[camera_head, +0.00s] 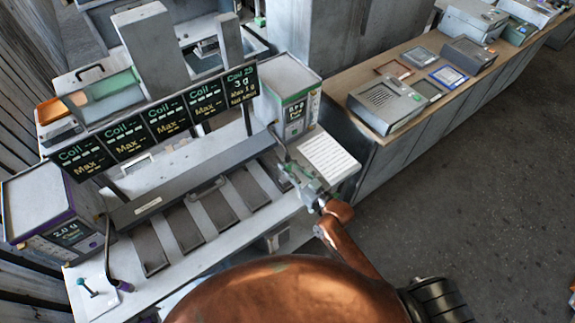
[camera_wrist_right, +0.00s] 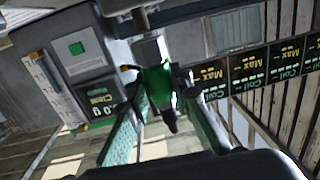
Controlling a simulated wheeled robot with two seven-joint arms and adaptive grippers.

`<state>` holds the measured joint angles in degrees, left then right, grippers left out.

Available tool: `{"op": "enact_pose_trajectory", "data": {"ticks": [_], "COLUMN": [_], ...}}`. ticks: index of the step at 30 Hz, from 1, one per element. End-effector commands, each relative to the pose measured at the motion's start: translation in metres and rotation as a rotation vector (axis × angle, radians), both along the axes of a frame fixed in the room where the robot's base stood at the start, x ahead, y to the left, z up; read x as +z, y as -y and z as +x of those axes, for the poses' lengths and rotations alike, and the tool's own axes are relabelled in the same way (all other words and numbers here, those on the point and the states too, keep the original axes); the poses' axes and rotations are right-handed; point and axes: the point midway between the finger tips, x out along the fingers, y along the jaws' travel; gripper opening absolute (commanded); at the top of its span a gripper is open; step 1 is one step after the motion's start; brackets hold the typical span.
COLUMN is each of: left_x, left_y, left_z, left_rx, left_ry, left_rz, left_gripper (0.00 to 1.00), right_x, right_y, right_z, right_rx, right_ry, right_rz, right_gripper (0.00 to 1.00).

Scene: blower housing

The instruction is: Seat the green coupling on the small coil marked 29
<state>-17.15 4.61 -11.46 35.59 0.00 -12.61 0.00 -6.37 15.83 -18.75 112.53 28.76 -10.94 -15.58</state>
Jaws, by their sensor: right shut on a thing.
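My right gripper (camera_head: 296,174) is over the right end of the white bench, beside a white lined sheet. In the right wrist view its two fingers (camera_wrist_right: 160,100) are on either side of the green coupling (camera_wrist_right: 157,82), and it is shut on it. A dark stub sticks out of the coupling's near end. A dark vertical part stands just beyond the coupling; I cannot tell whether they touch. The rightmost display (camera_head: 240,85) seems to read Coil 29. The small coil itself I cannot make out. My left gripper is not in view.
A grey box with a green-edged panel (camera_head: 288,100) stands close behind the gripper. Other coil displays (camera_head: 124,133) stand above several dark slots (camera_head: 183,227). A purple-edged box (camera_head: 50,215) is at left. A wooden-topped counter (camera_head: 340,90) is at right, with open floor beyond.

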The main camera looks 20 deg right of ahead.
Motion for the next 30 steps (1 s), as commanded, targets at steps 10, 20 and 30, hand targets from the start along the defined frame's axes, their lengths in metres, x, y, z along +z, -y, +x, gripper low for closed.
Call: {"op": "enact_pose_trajectory", "data": {"ticks": [10, 20, 30], "left_x": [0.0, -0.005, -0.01], "left_y": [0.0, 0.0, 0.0], "left_z": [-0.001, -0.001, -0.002], "left_rx": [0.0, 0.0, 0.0], "left_ry": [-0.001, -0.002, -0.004], "left_rz": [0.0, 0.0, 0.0], "left_gripper": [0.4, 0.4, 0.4], "right_x": [0.001, -0.006, -0.014], "right_y": [0.0, 0.0, 0.0], "right_z": [0.0, 0.0, 0.0], "right_rx": [0.0, 0.0, 0.0], "right_ry": [0.002, 0.002, 0.002], "right_rz": [0.001, 0.0, 0.0], "right_gripper": [0.0, 0.0, 0.0]}}
